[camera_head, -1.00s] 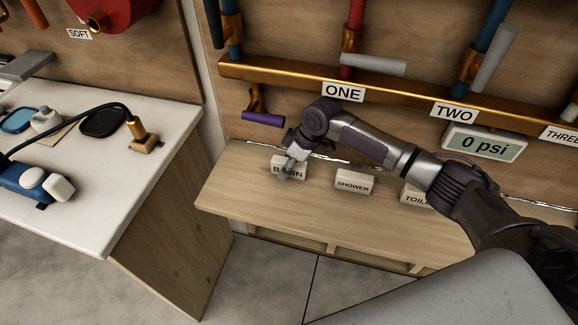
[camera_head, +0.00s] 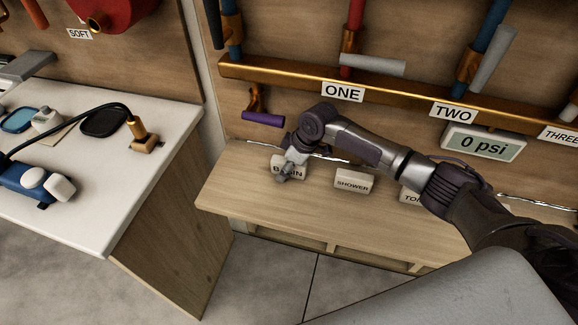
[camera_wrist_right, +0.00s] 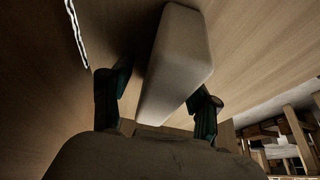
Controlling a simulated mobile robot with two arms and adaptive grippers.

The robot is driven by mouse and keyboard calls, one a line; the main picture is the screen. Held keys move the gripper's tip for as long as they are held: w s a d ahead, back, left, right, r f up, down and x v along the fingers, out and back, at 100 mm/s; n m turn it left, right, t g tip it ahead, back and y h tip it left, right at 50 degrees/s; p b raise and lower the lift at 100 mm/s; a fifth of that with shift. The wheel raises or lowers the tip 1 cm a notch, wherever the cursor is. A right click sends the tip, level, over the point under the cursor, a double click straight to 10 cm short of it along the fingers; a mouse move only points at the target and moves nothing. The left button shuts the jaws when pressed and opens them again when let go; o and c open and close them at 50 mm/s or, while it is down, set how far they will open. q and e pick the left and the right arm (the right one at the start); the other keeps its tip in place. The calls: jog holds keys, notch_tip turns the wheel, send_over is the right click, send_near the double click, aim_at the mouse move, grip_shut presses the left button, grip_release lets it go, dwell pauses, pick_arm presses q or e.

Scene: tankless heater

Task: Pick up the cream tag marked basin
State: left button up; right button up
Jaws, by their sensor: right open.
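The cream tag marked BASIN (camera_head: 298,172) stands on the wooden shelf (camera_head: 240,190), at the left of a row of tags. My right gripper (camera_head: 285,172) is at this tag and covers part of its lettering. In the right wrist view the cream tag (camera_wrist_right: 176,65) lies between the two dark fingers of my right gripper (camera_wrist_right: 158,105). The gripper is open, with a finger on each side of the tag. Whether either finger touches it I cannot tell. My left gripper is not in view.
The SHOWER tag (camera_head: 353,184) stands to the right, and a third tag (camera_head: 411,194) is partly hidden by my right arm. A purple-handled valve (camera_head: 263,119) hangs above the BASIN tag. A white counter (camera_head: 110,205) stands at left. The shelf's front is clear.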

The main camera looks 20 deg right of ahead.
jog(key=shift+c, duration=0.3)
grip_shut()
